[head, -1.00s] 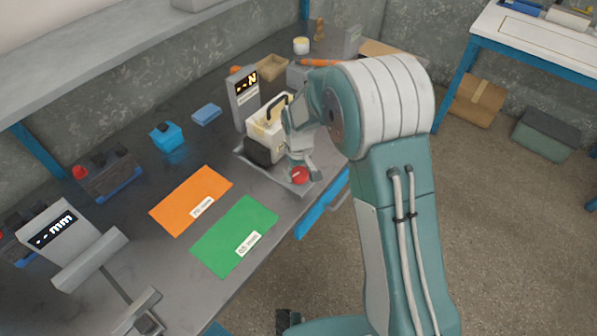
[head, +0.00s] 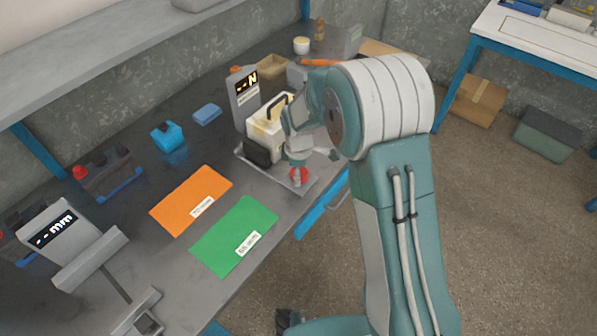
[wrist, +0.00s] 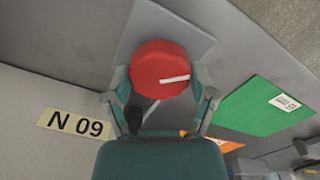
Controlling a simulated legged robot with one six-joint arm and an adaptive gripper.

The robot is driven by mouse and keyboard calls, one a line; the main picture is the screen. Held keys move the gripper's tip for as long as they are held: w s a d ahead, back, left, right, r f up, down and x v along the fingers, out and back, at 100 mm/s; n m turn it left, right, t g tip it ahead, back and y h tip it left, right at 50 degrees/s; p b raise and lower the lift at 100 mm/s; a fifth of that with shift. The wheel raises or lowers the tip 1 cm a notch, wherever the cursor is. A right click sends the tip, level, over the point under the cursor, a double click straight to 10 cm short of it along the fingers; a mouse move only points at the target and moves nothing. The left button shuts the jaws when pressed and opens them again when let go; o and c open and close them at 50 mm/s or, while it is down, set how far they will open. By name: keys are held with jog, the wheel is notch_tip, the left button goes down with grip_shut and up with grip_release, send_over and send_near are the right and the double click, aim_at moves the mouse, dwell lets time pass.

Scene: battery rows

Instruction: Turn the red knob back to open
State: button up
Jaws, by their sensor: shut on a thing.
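The red knob (wrist: 160,72) is round with a white mark and fills the middle of the wrist view. In the head view the knob (head: 303,174) shows at the front corner of a grey base plate (head: 262,170), partly hidden by my gripper. My gripper (wrist: 160,92) has one finger on each side of the knob and is shut on it. In the head view my gripper (head: 298,168) points down over the knob. The white mark lies toward the right of the knob in the wrist view.
A white and black device (head: 268,132) with a handle stands on the plate right behind my gripper. A grey display post (head: 244,98) reading N is beside it. Orange (head: 190,200) and green (head: 235,236) mats lie to the left on the bench.

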jog(key=n, duration=0.4)
jog(key=shift+w+a+r+n, duration=0.1)
jog(key=shift+w+r+n, duration=0.05)
jog(key=shift+w+n, duration=0.15)
jog(key=n, duration=0.4)
jog(key=shift+s+n, duration=0.1)
jog(key=shift+n, duration=0.3)
jog(key=o, duration=1)
jog(key=shift+o, duration=0.2)
jog(key=shift+s, duration=0.15)
